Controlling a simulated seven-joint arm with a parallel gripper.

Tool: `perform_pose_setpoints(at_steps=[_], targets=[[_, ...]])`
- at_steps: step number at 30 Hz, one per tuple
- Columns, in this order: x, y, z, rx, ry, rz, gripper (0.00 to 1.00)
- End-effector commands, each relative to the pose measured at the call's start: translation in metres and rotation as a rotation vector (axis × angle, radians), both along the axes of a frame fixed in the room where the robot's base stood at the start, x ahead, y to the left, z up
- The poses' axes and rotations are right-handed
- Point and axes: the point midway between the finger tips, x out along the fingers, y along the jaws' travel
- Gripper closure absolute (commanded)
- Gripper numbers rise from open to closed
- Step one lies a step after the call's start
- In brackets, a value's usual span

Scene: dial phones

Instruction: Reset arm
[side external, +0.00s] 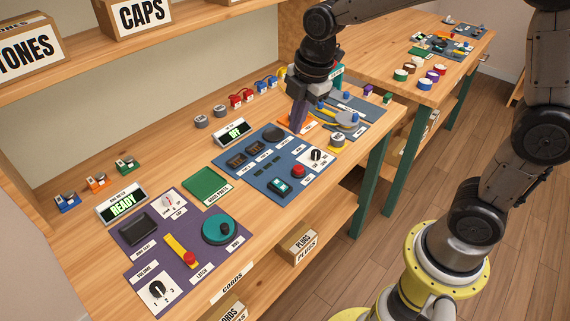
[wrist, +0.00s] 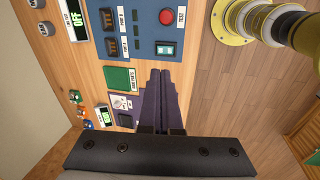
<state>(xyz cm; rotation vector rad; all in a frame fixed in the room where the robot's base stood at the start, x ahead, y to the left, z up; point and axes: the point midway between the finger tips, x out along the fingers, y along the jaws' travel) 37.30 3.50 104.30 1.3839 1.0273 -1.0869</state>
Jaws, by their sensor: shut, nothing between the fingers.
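Whether the tips touch anything below cannot be told from the side view. In the wrist view the shut fingers (wrist: 160,73) reach up from the dark gripper body, with the green pad to their left and the blue panel beyond the tips.
The wooden bench (side external: 95,215) holds a purple panel (side external: 190,278) with knobs, a READY display (side external: 122,204), an OFF display (side external: 235,132) and a green pad (side external: 205,187). Small coloured plugs line the back. A second bench (side external: 375,35) stands beyond. Shelves hold labelled boxes.

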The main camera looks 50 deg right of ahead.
Motion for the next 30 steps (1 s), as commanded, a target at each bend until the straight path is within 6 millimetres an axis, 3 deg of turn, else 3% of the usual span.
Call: perform_pose_setpoints(at_steps=[1,3,7,11,16,22,30], targets=[[-0.015,-0.006,0.022,0.014,-0.049,-0.05,1.0],[-0.037,-0.012,0.044,0.04,-0.102,-0.14,1.0],[-0.083,-0.022,0.073,0.112,-0.189,-0.35,1.0],[-0.135,-0.03,0.084,0.218,-0.257,-0.614,1.0],[-0.189,-0.035,0.072,0.378,-0.282,-0.99,1.0],[-0.21,-0.035,0.047,0.466,-0.213,-1.301,1.0],[-0.21,-0.035,0.048,0.502,-0.204,-1.399,1.0]])
